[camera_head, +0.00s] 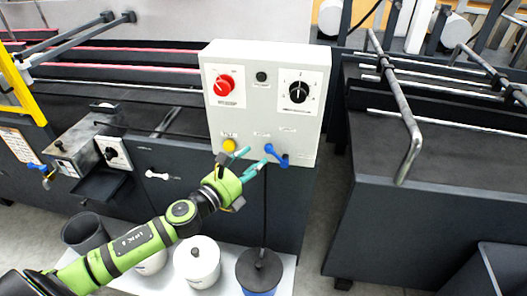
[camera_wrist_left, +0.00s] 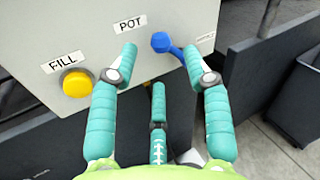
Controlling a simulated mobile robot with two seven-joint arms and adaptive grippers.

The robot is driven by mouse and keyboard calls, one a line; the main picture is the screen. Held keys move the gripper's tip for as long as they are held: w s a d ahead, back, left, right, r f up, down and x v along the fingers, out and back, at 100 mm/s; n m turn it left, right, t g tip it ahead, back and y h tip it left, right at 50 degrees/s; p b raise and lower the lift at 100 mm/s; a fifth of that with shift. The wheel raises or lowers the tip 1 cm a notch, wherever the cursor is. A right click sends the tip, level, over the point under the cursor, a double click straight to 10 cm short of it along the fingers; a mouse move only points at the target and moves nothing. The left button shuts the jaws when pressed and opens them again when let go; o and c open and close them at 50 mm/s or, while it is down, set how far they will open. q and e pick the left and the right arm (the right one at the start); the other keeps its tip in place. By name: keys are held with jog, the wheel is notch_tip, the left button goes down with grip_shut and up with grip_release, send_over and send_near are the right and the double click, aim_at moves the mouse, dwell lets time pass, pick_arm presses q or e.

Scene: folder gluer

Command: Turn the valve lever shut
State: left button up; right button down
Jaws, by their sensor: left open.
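A blue valve lever (camera_head: 276,153) sits low on the front of the grey control box (camera_head: 305,140). It slants down to the right from its round end. In the left wrist view the blue lever (camera_wrist_left: 166,42) is below the POT label, and the right fingertip hides part of its lower end. My left gripper (camera_head: 253,160) is open and empty, just in front of the lever and slightly to its left. In the left wrist view its teal fingers (camera_wrist_left: 160,52) spread with the lever's round end between the upper fingertips. I cannot tell whether any finger touches it. My right gripper is not in view.
A yellow FILL button (camera_head: 229,146) is left of the lever, close to my gripper. A red knob (camera_head: 224,86) and a black knob (camera_head: 299,92) are above. Another blue lever (camera_head: 37,167) is far left. White pots (camera_head: 197,262) stand below my arm.

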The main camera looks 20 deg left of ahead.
aim_at(266, 150)
pick_arm(q)
jog(key=shift+p+x, duration=0.6)
jog(key=shift+x, duration=2.1)
grip_shut()
